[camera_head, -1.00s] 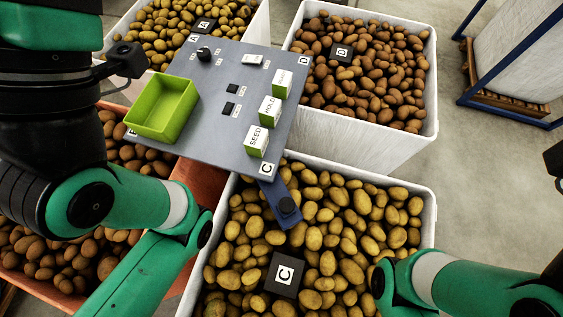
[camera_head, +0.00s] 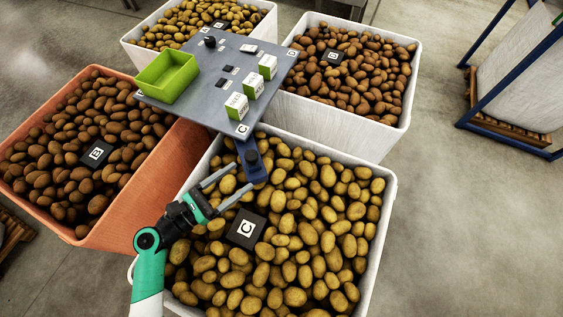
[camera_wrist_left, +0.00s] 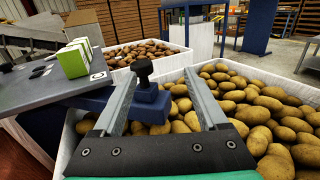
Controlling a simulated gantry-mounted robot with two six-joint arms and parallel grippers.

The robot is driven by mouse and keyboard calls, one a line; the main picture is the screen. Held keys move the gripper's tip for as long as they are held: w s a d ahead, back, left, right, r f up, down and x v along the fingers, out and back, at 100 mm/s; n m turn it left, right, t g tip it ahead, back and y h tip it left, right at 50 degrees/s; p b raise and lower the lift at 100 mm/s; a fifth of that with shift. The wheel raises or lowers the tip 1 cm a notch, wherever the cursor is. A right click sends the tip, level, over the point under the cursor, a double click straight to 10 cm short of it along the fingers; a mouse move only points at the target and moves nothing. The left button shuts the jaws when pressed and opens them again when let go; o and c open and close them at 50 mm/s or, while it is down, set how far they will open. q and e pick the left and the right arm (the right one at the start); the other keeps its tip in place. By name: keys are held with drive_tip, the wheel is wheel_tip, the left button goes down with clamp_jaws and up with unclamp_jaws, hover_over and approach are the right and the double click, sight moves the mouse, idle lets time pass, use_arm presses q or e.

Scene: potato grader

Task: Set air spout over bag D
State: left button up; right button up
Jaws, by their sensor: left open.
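The air spout is a blue bar with a black knob (camera_head: 251,159), sticking out from the grey table's C corner over bag C (camera_head: 380,215). In the left wrist view the knob (camera_wrist_left: 142,68) stands upright between the finger lines, nearer the left finger. My left gripper (camera_head: 240,177) is open and empty, low over bag C, its fingers pointing at the spout. I cannot tell whether a finger touches it. Bag D (camera_head: 340,127), a white bag of brown potatoes, stands at upper right. My right gripper is out of view.
The grey table (camera_head: 205,100) carries a green tray (camera_head: 167,76), several green-and-white blocks (camera_head: 252,85) and a black knob (camera_head: 210,42). Orange bag B (camera_head: 150,190) is at left, bag A (camera_head: 268,28) behind. A blue-framed rack stands at far right; floor there is clear.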

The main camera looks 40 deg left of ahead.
use_arm(q)
drive_tip(key=shift+n+y, duration=0.5)
drive_tip(key=shift+y, duration=0.1)
drive_tip(key=w, duration=0.3)
drive_tip(key=w+b, duration=0.1)
drive_tip(key=w, duration=0.3)
drive_tip(key=w+a, duration=0.1)
drive_tip(key=w, duration=0.3)
drive_tip(key=shift+f, duration=0.3)
clamp_jaws()
idle(0.4)
